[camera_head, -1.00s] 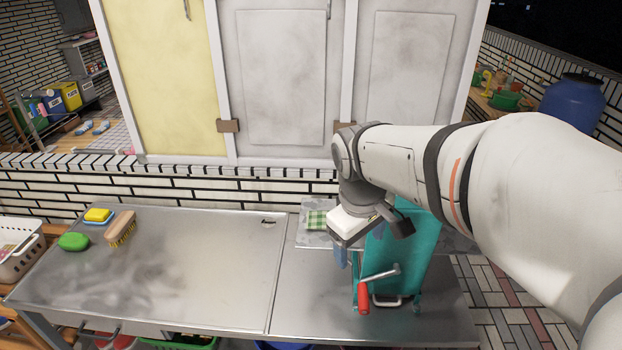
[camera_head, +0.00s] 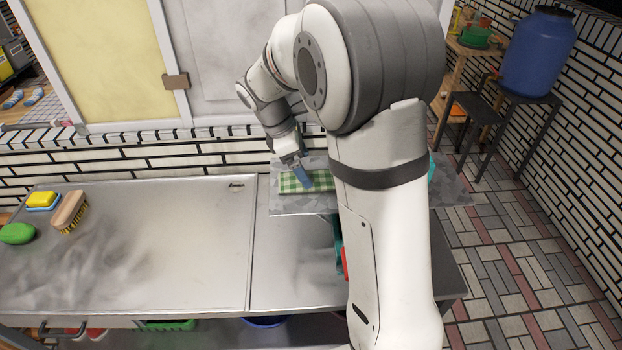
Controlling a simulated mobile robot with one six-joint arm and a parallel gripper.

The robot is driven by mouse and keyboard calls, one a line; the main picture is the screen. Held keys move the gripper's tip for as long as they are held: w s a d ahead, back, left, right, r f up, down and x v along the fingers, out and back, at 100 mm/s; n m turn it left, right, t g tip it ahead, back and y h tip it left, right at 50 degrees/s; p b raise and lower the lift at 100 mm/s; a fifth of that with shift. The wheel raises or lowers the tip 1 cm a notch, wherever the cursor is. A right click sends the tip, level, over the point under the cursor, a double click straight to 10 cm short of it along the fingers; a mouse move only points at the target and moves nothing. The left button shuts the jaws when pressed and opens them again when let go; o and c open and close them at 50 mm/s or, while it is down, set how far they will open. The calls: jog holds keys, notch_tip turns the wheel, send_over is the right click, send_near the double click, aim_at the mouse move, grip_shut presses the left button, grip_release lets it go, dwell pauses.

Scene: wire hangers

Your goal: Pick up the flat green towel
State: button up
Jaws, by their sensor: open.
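The green and white checked towel (camera_head: 319,181) lies flat on a grey metal surface at the back of the table, near the brick wall. My gripper (camera_head: 303,180) is over the towel and points down at it, with its blue fingers open. I cannot tell whether the fingertips touch the cloth. My arm hides the area to the right of the towel.
A yellow sponge (camera_head: 42,199), a green soap-like piece (camera_head: 17,233) and a brush (camera_head: 70,211) sit at the table's left. A mostly hidden teal object (camera_head: 338,245) stands behind my arm. The table's middle (camera_head: 180,240) is clear.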

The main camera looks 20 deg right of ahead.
aim_at(313, 178)
jog(key=shift+x, duration=1.95)
jog(key=c, duration=1.1)
jog(key=shift+r, duration=0.1)
